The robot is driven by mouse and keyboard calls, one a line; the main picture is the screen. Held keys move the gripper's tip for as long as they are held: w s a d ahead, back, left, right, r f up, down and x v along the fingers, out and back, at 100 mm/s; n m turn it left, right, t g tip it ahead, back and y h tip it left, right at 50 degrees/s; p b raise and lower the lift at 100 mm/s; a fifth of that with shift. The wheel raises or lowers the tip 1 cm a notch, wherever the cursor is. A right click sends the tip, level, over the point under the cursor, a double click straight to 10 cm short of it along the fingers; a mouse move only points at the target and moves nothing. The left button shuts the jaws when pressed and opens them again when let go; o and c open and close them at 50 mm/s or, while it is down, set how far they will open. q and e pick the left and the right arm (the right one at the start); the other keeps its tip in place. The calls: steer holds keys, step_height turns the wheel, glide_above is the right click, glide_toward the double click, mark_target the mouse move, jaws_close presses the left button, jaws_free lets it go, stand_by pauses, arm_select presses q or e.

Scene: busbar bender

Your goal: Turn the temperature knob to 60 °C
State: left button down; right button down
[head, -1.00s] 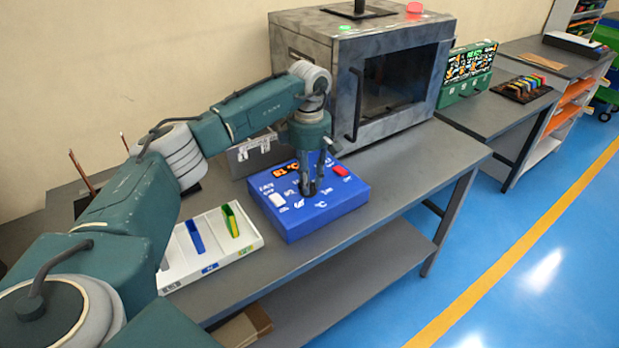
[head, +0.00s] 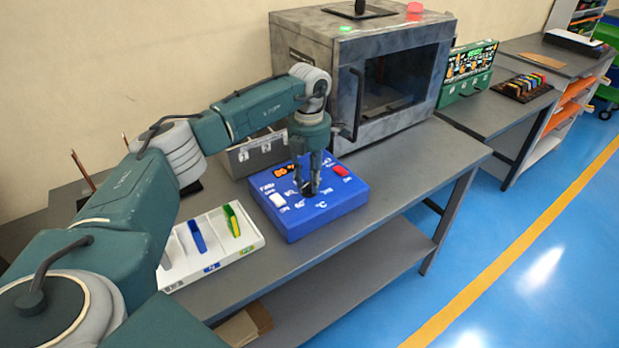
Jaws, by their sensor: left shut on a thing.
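A blue control box (head: 335,209) stands on the grey bench. It has an orange lit display (head: 284,171), a white switch (head: 277,199) at its left and a red switch (head: 341,170) at its right. The display is partly hidden and its figures are too small to read surely. My left gripper (head: 309,190) points down at the middle of the box's top and is shut on the temperature knob. The knob is mostly hidden by the fingers, so its pointer cannot be read. My right gripper is not in view.
A white tray (head: 258,243) with blue and green-yellow pieces lies left of the box. A grey case (head: 258,153) and a large metal oven (head: 345,75) with a dark window stand behind. The bench (head: 420,160) is clear right of the box.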

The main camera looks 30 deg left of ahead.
mark_target(308, 183)
arm_select(q)
steer(key=shift+s+n, duration=0.1)
steer(key=shift+n, duration=1.6)
steer(key=shift+f, duration=0.1)
steer(key=c, duration=1.4)
jaws_free()
steer(key=shift+c, duration=0.2)
step_height(308, 183, up, 12)
